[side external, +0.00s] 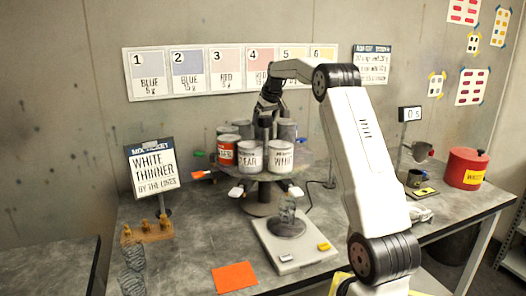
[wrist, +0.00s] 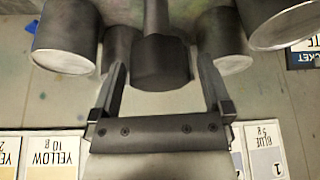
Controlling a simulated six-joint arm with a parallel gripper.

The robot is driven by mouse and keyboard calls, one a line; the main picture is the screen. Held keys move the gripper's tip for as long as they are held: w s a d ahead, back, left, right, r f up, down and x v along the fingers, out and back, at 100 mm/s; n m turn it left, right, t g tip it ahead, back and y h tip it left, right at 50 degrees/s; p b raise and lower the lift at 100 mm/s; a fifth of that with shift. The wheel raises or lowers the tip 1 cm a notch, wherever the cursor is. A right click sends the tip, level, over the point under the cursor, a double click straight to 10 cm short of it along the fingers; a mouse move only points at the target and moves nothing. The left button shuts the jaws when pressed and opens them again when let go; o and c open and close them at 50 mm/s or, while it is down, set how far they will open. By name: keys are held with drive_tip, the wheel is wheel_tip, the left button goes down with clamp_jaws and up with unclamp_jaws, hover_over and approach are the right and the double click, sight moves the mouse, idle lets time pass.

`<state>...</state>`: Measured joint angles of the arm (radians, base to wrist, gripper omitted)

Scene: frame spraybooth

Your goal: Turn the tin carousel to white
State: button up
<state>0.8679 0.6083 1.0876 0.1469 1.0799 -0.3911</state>
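The tin carousel (side external: 307,166) stands on the bench, a round disc on a dark pedestal with several tins around its rim. The tin labelled WHITE (side external: 280,157) is at the front right. A tin whose label reads as CLEAR (side external: 250,158) is left of it, and a red-labelled tin (side external: 227,152) is further left. Grey tins stand behind. My gripper (side external: 264,124) points down over the carousel's middle. In the wrist view my gripper (wrist: 162,68) is open, with a dark post (wrist: 160,62) showing between its fingers. I cannot tell if they touch it.
White and orange tabs stick out below the disc. The mix ticket (side external: 153,168) reads WHITE, THINNER. A red pot (side external: 466,168) is at the right, and an orange card (side external: 235,277) lies at the front.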

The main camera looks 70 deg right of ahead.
drive_tip(key=v, duration=0.7)
drive_tip(key=shift+s+r, duration=0.15)
drive_tip(key=shift+r, duration=0.2)
drive_tip(key=shift+a, duration=0.1)
drive_tip(key=w+a+f+n, duration=0.1)
drive_tip(key=w+a+f, duration=0.1)
drive_tip(key=a, duration=0.2)
drive_tip(key=w+a+f+n+g+h, duration=0.1)
drive_tip(key=w+a+f+n, duration=0.1)
drive_tip(key=a+f, duration=0.1)
drive_tip(key=w+a+f+n+h, duration=0.1)
drive_tip(key=w+a+f, duration=0.1)
drive_tip(key=a, duration=0.3)
drive_tip(key=shift+w+f, duration=0.2)
drive_tip(key=shift+w, duration=0.05)
drive_tip(key=a+f+n, duration=0.2)
drive_tip(key=a+f, duration=0.1)
drive_tip(key=a, duration=0.3)
drive_tip(key=a+f+n, duration=0.2)
drive_tip(key=a+f, duration=0.2)
drive_tip(key=a, duration=0.3)
drive_tip(key=s+a+f+m+y, duration=0.1)
drive_tip(key=s+a+f+y, duration=0.1)
drive_tip(key=s+a+f, duration=0.4)
drive_tip(key=s+a+f+m+y, duration=0.1)
drive_tip(key=s+a+f+y, duration=0.1)
drive_tip(key=s+a+f, duration=0.4)
drive_tip(key=s+a, duration=0.5)
drive_tip(key=a, duration=0.1)
drive_tip(key=shift+a, duration=0.35)
